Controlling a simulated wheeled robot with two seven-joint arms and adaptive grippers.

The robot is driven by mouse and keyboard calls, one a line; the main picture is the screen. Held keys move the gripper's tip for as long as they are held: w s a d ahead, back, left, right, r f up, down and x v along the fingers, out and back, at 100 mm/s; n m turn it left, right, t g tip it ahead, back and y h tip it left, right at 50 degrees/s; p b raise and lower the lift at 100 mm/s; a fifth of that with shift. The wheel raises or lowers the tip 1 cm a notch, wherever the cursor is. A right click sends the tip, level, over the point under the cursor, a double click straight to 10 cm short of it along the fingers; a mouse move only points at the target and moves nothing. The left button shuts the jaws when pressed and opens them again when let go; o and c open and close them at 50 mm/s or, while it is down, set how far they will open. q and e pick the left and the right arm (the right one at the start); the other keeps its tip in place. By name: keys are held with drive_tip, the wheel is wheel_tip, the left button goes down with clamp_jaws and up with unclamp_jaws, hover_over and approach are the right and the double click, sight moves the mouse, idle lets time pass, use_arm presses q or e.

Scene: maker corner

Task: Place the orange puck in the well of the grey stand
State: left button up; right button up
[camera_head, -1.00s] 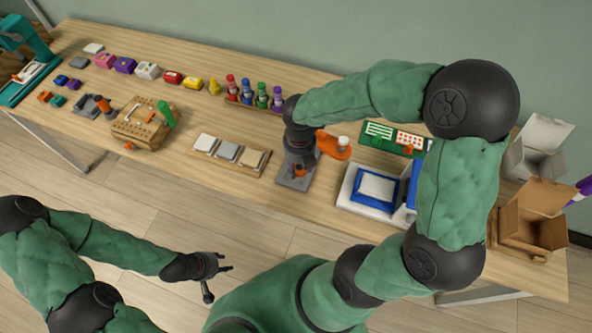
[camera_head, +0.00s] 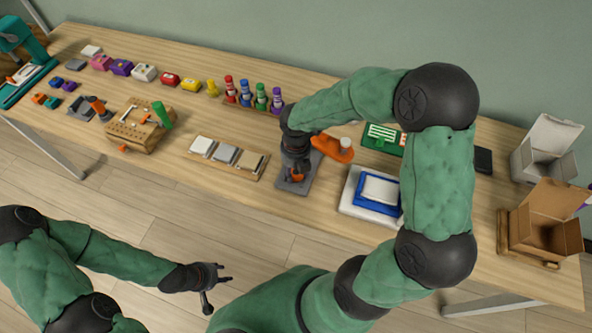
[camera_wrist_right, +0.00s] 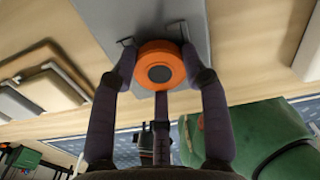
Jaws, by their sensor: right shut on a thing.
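The orange puck (camera_wrist_right: 160,57), with a dark round centre, is between the fingers of my right gripper (camera_wrist_right: 160,80) in the right wrist view. The gripper is shut on it. Behind the puck is the flat grey stand (camera_wrist_right: 187,14), with small metal brackets at the puck's sides. In the head view, the right gripper (camera_head: 296,170) points down over the grey stand (camera_head: 288,186), and a bit of orange puck (camera_head: 297,178) shows. The well is hidden; I cannot tell whether the puck sits in it. My left gripper (camera_head: 222,273) is open and empty, in front of the table.
Left of the stand is a wooden tray of pale and grey slabs (camera_head: 226,154). An orange piece with a white knob (camera_head: 333,148) is close behind right. A blue-and-white device (camera_head: 372,195) stands right. Colored bottles (camera_head: 260,97) stand behind; open boxes (camera_head: 545,215) are far right.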

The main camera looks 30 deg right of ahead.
sight(296, 172)
drive_tip(key=shift+f, duration=0.3)
drive_tip(key=shift+s+f, duration=0.1)
drive_tip(key=shift+s+a+f, duration=0.15)
drive_tip(key=shift+s+f, duration=0.1)
drive_tip(key=shift+f, duration=0.05)
drive_tip(key=o, duration=0.9)
drive_tip(key=shift+f, duration=0.1)
drive_tip(key=shift+o, duration=0.7)
drive_tip(key=shift+f, duration=0.1)
drive_tip(key=shift+w, duration=0.1)
wheel_tip(296, 172, up, 14)
drive_tip(key=p, duration=0.5)
drive_tip(key=shift+w+p, duration=0.2)
drive_tip(key=shift+p, duration=0.1)
drive_tip(key=shift+f, duration=0.1)
